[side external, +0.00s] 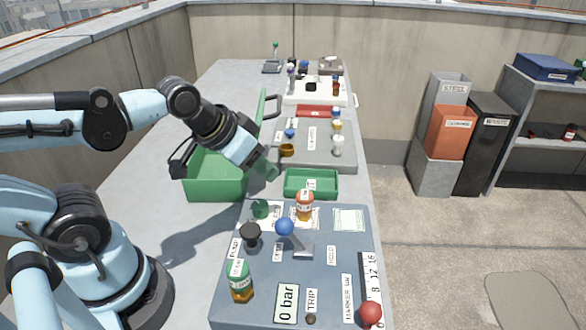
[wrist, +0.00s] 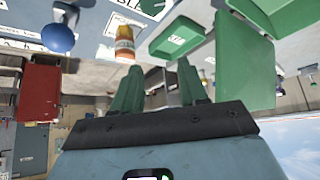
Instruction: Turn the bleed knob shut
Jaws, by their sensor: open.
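The blue-grey panel (side external: 345,250) lies on the near part of the bench. It carries a black knob (side external: 250,233), a blue ball-topped lever (side external: 285,227), a small dark knob (side external: 311,319) by the TRIP label and a red ball (side external: 371,313). No label I can read says bleed, so I cannot tell which of these is the bleed knob. My gripper (side external: 267,170) is open and empty, above the bench by the green box, away from the panel's controls. Its two green fingers show apart in the wrist view (wrist: 160,68), where the blue ball (wrist: 58,36) appears upper left.
A green box (side external: 215,190) with a raised lid and a green tray (side external: 312,196) stand behind the panel. A grey board (side external: 345,155) with small items lies farther back.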

